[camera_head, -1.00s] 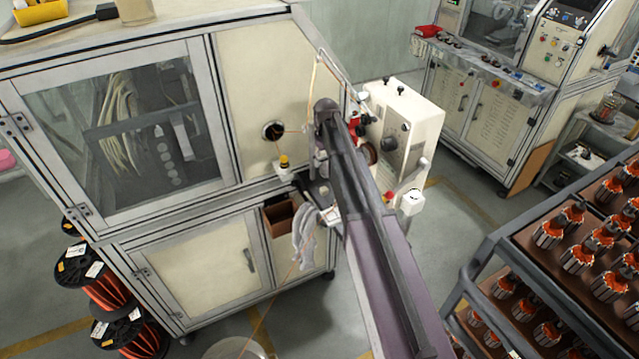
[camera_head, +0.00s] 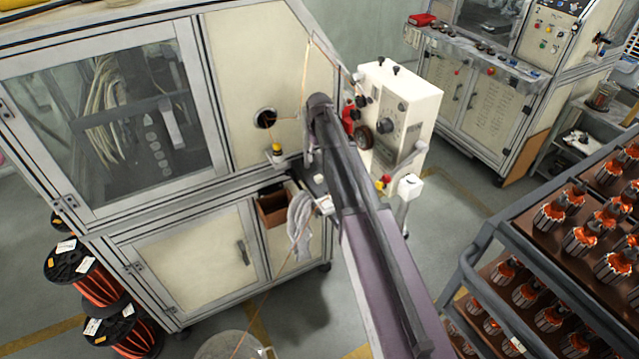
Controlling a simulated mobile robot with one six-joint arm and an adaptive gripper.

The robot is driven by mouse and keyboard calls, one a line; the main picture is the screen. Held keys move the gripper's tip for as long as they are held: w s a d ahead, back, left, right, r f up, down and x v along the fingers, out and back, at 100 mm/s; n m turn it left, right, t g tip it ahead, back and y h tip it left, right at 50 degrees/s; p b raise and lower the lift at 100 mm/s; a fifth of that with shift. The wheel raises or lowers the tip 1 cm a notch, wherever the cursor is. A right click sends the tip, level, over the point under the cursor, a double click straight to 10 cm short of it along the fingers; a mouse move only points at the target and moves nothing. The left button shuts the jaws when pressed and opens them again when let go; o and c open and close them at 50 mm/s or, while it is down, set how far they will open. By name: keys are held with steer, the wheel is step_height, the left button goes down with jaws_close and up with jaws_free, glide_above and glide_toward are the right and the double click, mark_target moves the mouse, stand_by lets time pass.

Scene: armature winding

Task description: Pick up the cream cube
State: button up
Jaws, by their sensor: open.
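I cannot make out the cream cube with certainty. A small off-white block (camera_head: 410,187) shows just right of my arm, below the cream control box; I cannot tell whether it is the cube or part of the machine. Another small pale block (camera_head: 325,205) is at the cabinet's ledge, left of my arm. My arm reaches from the bottom of the picture up to the winding machine's front. My gripper is not visible; the arm hides the area behind it, including part of the ledge.
The cream machine cabinet (camera_head: 195,255) fills the left. The control box (camera_head: 398,110) stands behind my arm. An open brown box (camera_head: 273,207) sits at the cabinet front. A rack (camera_head: 480,240) with several armatures is at right. Wire spools (camera_head: 75,275) stand at lower left. Copper wire crosses the area.

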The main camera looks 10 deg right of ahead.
steer(key=b, duration=0.5)
glide_above(320, 178)
steer(key=shift+w+a+f, duration=0.1)
steer(key=shift+w+f, duration=0.05)
steer(key=shift+f, duration=2.4)
steer(key=shift+f, duration=0.1)
steer(key=shift+f+b, duration=2.35)
steer(key=shift+f, duration=0.15)
steer(key=shift+c, duration=0.2)
steer(key=c, duration=0.7)
